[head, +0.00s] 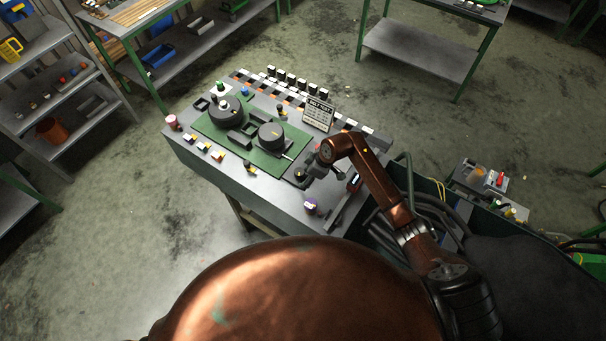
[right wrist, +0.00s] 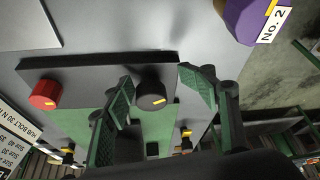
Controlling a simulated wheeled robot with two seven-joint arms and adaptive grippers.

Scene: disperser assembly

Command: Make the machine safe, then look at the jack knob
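My right gripper (head: 308,172) is over the right end of the bench in the head view. In the right wrist view its two green-padded fingers (right wrist: 157,82) are apart, on either side of a black knob (right wrist: 150,97) with a yellow mark. Gaps show between the fingers and the knob, and nothing is gripped. A red knob (right wrist: 45,95), also with a yellow mark, sits to the left on the same dark panel (right wrist: 85,72). I cannot tell which knob is the jack knob. My left gripper is not in view.
A green mat (head: 237,144) with dark round parts (head: 226,110) lies on the bench (head: 190,124). A sign (head: 319,114) stands behind.

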